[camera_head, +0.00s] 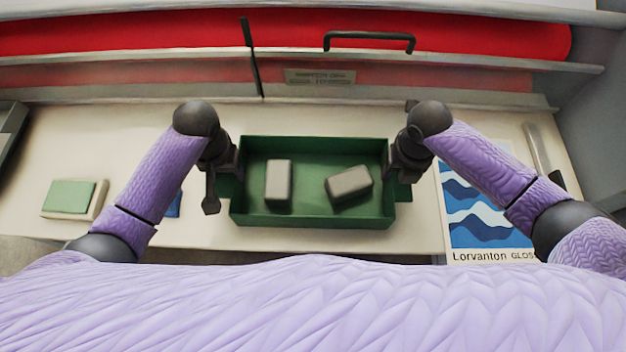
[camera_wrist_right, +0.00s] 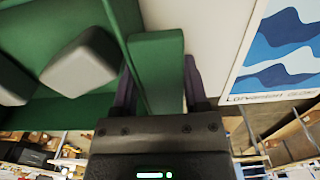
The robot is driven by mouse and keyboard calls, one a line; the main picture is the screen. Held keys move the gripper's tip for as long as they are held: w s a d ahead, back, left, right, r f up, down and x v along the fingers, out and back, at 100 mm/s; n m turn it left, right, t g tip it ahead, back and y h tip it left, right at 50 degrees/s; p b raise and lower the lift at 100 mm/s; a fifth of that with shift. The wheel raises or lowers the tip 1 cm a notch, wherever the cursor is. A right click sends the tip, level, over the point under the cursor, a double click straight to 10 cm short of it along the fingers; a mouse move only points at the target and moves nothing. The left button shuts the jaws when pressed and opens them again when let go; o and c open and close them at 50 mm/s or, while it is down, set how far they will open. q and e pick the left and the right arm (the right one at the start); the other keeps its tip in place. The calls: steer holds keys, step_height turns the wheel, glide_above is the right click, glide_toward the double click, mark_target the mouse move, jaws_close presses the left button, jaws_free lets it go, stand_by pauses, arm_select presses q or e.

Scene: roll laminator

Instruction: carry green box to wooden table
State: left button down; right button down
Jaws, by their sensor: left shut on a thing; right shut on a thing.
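The green box (camera_head: 315,218) is an open tray in the middle of the head view, over the pale bed of the laminator. Two grey blocks lie in it, one upright in the picture (camera_head: 278,180) and one tilted (camera_head: 349,184). My left gripper (camera_head: 226,186) is shut on the box's left side. My right gripper (camera_head: 404,184) is shut on its right side. In the right wrist view the right fingers (camera_wrist_right: 160,88) straddle a green handle (camera_wrist_right: 157,65) on the box's side. No wooden table can be made out with certainty.
The laminator's red roll (camera_head: 290,32) and black handle (camera_head: 369,36) lie behind the box. A blue wave poster (camera_head: 480,215) lies to the right on the pale bed (camera_head: 90,150). A green-topped pad (camera_head: 70,197) lies at the left. Blurred shelving (camera_wrist_right: 285,135) shows in the wrist view.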

arm_select(q)
steer(key=shift+r, duration=0.1)
arm_select(e)
steer(key=shift+r, duration=0.1)
